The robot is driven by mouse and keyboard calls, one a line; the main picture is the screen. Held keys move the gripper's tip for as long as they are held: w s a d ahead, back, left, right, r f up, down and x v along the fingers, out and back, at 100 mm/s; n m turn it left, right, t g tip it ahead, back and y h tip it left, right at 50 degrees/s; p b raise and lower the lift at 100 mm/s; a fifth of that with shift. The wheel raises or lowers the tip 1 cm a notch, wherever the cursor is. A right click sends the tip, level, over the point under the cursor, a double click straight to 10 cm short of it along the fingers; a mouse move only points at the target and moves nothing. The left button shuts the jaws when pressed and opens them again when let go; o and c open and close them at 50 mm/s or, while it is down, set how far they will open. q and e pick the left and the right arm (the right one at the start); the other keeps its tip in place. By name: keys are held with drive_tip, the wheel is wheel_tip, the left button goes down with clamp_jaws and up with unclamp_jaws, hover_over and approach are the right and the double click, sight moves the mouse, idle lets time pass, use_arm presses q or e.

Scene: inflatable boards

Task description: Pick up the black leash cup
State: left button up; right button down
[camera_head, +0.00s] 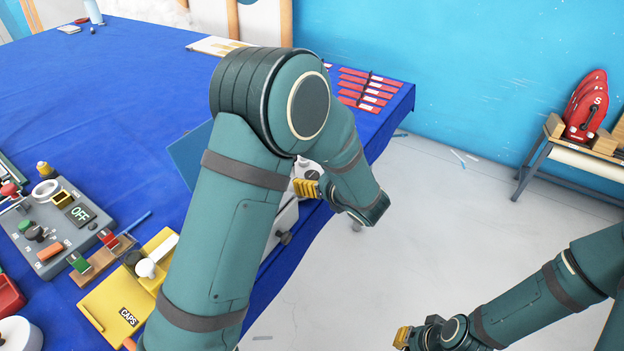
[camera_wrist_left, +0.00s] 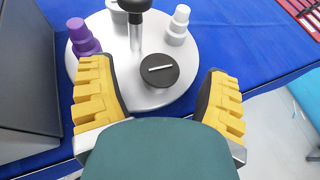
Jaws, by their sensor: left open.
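The black leash cup (camera_wrist_left: 160,72) is a small round black piece with a pale bar across its top. It sits on a round silver plate (camera_wrist_left: 112,92) in the left wrist view. My left gripper (camera_wrist_left: 157,78) is open, with one yellow finger on each side of the cup; the cup appears between them and is not gripped. In the head view my left gripper (camera_head: 306,188) is at the table's right edge, and my forearm hides the cup.
A black-knobbed post (camera_wrist_left: 135,28), a purple piece (camera_wrist_left: 83,38) and a white piece (camera_wrist_left: 178,25) stand on the plate near the cup. A dark grey box (camera_wrist_left: 28,65) stands close to the left finger. Red packets (camera_head: 368,88) lie at the table's far right.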

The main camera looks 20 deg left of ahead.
use_arm(q)
drive_tip(key=shift+x, duration=1)
drive_tip(key=c, duration=1)
drive_tip(key=shift+c, duration=0.3)
